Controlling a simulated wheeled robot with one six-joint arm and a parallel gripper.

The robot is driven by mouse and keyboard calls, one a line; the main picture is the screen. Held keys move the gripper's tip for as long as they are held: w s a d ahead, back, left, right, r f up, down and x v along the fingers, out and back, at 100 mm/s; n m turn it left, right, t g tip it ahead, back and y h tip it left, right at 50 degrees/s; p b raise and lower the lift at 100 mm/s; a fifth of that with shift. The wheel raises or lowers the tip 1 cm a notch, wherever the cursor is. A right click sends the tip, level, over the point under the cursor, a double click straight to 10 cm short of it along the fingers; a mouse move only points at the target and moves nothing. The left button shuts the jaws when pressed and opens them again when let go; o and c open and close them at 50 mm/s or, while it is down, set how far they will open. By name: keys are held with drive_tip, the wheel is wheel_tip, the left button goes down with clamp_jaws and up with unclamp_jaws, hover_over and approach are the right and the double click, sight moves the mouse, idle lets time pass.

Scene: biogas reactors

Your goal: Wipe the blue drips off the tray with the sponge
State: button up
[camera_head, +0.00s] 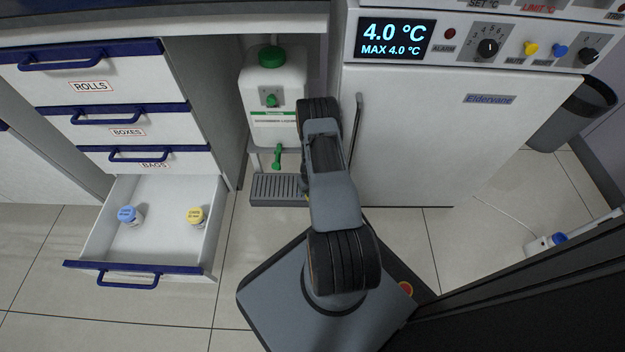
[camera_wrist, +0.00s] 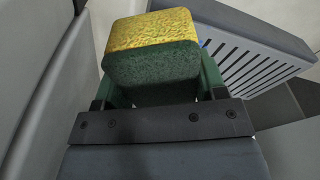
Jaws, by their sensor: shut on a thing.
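My gripper (camera_wrist: 160,90) is shut on the sponge (camera_wrist: 152,50), a block with a yellow face and a dark green face, in the wrist view. The tray (camera_wrist: 262,32) is grey and slatted, and lies beyond and to the right of the sponge. I cannot tell whether they touch. A small blue mark (camera_wrist: 206,43) shows on the tray close to the sponge's right edge; other drips are not clear. In the head view the tray (camera_head: 272,202) sits below the green tap, left of my arm. My gripper and the sponge are hidden there behind my arm.
A white canister (camera_head: 262,90) with a green cap and tap (camera_head: 277,157) stands above the tray. A white fridge (camera_head: 420,140) with a vertical handle is to the right. An open drawer (camera_head: 165,240) at the left holds a blue-lidded jar (camera_head: 130,215) and a yellow-lidded jar (camera_head: 196,217).

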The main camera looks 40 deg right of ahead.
drive_tip(key=shift+s+d+r+p, duration=0.15)
drive_tip(key=shift+r+p, duration=0.1)
drive_tip(key=shift+r, duration=0.25)
drive_tip(key=shift+s+d+r+p, duration=0.1)
drive_tip(key=shift+r+p, duration=0.15)
drive_tip(key=shift+r, duration=0.2)
drive_tip(key=shift+r+p, duration=1.15)
drive_tip(key=shift+r, duration=0.75)
drive_tip(key=shift+a, duration=0.1)
